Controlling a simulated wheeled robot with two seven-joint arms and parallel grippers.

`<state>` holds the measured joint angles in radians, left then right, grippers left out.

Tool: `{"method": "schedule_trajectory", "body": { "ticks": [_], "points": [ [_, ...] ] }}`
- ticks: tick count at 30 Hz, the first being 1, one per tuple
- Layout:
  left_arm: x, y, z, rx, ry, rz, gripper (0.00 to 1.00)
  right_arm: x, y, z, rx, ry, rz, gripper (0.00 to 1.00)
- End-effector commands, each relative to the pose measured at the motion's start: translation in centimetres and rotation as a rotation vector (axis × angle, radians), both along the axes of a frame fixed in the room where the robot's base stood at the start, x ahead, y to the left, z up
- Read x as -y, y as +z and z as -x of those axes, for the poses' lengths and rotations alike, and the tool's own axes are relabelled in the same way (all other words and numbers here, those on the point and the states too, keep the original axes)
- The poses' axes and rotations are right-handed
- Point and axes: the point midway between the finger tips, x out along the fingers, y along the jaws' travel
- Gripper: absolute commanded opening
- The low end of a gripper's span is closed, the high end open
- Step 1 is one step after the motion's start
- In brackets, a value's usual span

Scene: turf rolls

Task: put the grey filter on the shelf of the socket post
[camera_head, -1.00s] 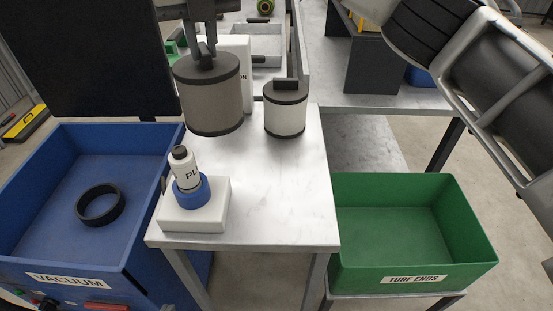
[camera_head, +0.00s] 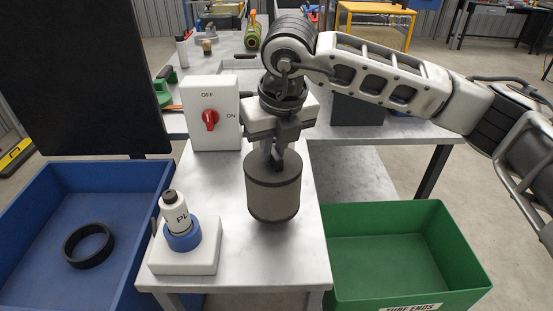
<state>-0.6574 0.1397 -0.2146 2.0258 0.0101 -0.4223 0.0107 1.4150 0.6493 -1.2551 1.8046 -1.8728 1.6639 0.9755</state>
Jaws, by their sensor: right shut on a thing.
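The grey filter (camera_head: 272,188) is a dark grey cylinder with darker end bands. It hangs upright from my right gripper (camera_head: 273,160), which is shut on its top grip, over the right half of the metal table. I cannot tell whether its bottom touches the tabletop. No post with a clear shelf can be made out. A white block with a blue collar (camera_head: 184,236) stands at the table's front left and holds a white plug (camera_head: 175,212) marked "PL". My left gripper is out of view.
A white switch box (camera_head: 211,112) with a red knob stands behind, left of my right gripper. A blue bin (camera_head: 50,200) with a black ring (camera_head: 89,245) is at left; a green bin (camera_head: 400,250) is at right. The table between plug and filter is bare.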

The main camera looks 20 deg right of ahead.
Motion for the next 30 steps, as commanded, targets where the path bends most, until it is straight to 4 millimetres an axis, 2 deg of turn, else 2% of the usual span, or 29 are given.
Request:
{"method": "schedule_trajectory", "body": {
  "ticks": [1,7,18,19,21,30],
  "points": [
    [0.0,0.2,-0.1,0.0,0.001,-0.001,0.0,0.6,-0.5,0.3,-0.003,-0.001,0.002,0.0],
    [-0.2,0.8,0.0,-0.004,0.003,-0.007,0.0,0.5,-3.1,0.3,-0.003,0.0,0.001,0.0],
    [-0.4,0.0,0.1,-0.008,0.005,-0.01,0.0,0.4,-3.9,0.2,0.0,0.0,0.0,0.0],
    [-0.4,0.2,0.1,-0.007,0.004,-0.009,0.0,0.4,-3.9,0.3,-0.001,0.0,0.001,0.2],
    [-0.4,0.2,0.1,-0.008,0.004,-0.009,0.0,0.4,-3.8,0.3,-0.002,0.001,0.001,0.36],
    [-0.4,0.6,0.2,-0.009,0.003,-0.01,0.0,0.4,-3.6,0.3,-0.002,0.001,0.001,0.36]
  ]
}}
